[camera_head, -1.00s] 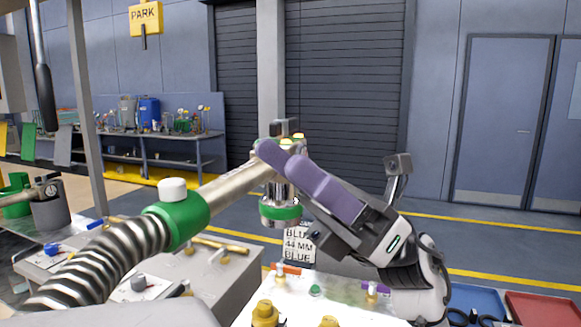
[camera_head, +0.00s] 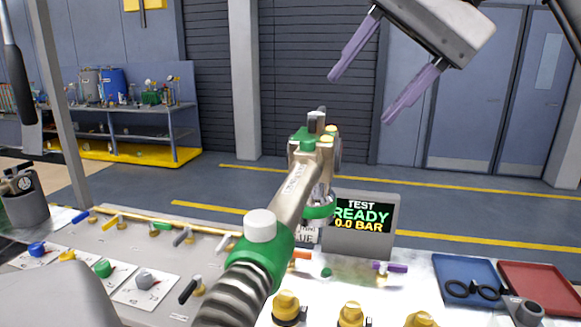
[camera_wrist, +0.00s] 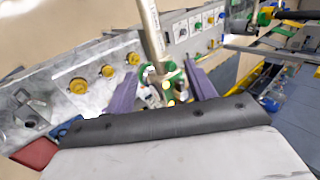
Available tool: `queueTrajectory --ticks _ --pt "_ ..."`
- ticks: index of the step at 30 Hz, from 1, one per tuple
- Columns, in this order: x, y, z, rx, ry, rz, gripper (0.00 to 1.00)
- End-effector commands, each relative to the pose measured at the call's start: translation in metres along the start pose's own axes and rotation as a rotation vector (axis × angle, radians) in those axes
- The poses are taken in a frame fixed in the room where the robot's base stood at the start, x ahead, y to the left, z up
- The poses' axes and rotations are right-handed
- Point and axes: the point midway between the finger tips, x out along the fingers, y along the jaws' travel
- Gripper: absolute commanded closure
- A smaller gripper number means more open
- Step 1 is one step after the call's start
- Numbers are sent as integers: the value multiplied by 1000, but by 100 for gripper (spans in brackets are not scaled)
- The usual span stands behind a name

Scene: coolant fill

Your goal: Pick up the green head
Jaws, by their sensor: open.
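The green head (camera_head: 325,165) is at the far end of a metal tube in the head view, with green bands, yellow caps and a metal body. The tube runs back to a green collar (camera_head: 262,255) with a white knob, and a ribbed hose (camera_head: 235,290). What supports the head is hidden. My gripper (camera_head: 362,98) has purple fingers, spread apart and empty, above and right of the head. In the wrist view the head (camera_wrist: 168,90) appears between the open fingers (camera_wrist: 160,72), beyond them; I see no contact.
The bench (camera_head: 130,240) carries valves, knobs and yellow caps (camera_head: 287,303). A blue tray (camera_head: 468,270) and a red tray (camera_head: 540,285) lie at the right.

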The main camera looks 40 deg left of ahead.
Motion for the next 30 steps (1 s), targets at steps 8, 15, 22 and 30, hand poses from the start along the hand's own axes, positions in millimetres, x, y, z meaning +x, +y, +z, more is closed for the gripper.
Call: queueTrajectory --ticks 8,15,22,30 --pt "36 5 0 -9 11 26 45" --pt "74 4 0 -8 11 24 45" --pt "88 4 1 -8 11 24 45" --pt "124 6 2 -9 11 24 45"
